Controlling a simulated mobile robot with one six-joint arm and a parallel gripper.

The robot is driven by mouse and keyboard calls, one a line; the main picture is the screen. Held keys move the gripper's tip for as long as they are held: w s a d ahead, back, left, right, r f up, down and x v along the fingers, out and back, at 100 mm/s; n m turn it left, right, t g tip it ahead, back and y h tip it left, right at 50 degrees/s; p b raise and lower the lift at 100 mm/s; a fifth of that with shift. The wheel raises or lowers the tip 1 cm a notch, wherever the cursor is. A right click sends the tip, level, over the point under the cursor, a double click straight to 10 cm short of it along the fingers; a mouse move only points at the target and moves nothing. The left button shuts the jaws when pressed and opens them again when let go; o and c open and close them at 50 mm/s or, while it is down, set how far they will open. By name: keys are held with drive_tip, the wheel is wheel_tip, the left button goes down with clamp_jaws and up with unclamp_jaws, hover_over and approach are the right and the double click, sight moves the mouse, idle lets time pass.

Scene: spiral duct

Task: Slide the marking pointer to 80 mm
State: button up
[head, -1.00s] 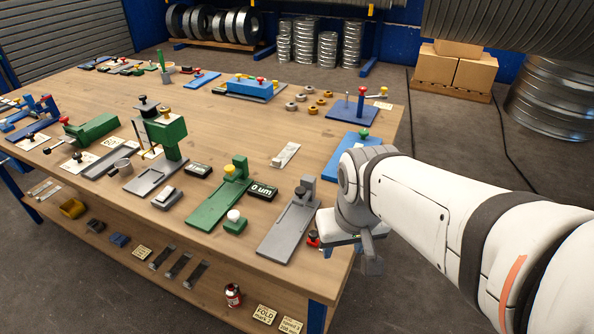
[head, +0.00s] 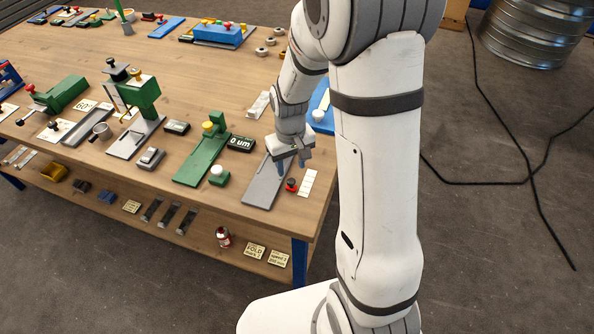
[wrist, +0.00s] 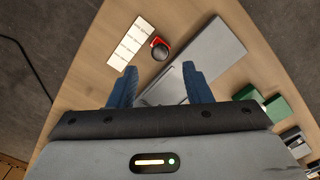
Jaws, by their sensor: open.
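The marking pointer appears to be the small red piece with a dark round knob (head: 291,185), near the bench's front right corner; it also shows in the wrist view (wrist: 160,48). It sits beside a white marked strip (head: 308,183), which shows in the wrist view too (wrist: 131,43). The strip's marks are too small to read. A grey flat plate (head: 263,188) lies on the pointer's other side. My gripper (head: 291,164) is open and empty above the plate and pointer. In the wrist view its blue fingers (wrist: 159,82) are apart, with the pointer beyond their tips.
The wooden bench (head: 205,95) carries a green fixture (head: 203,160), a black "0 um" display (head: 240,144) and a small green block with a white knob (head: 218,175). A lower shelf (head: 180,238) holds small parts and cards. My arm hides part of the bench's right side.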

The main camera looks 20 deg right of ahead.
sight(292, 181)
wheel_tip(292, 181, down, 6)
drive_tip(key=shift+p, duration=0.35)
drive_tip(key=shift+c, duration=0.6)
clamp_jaws()
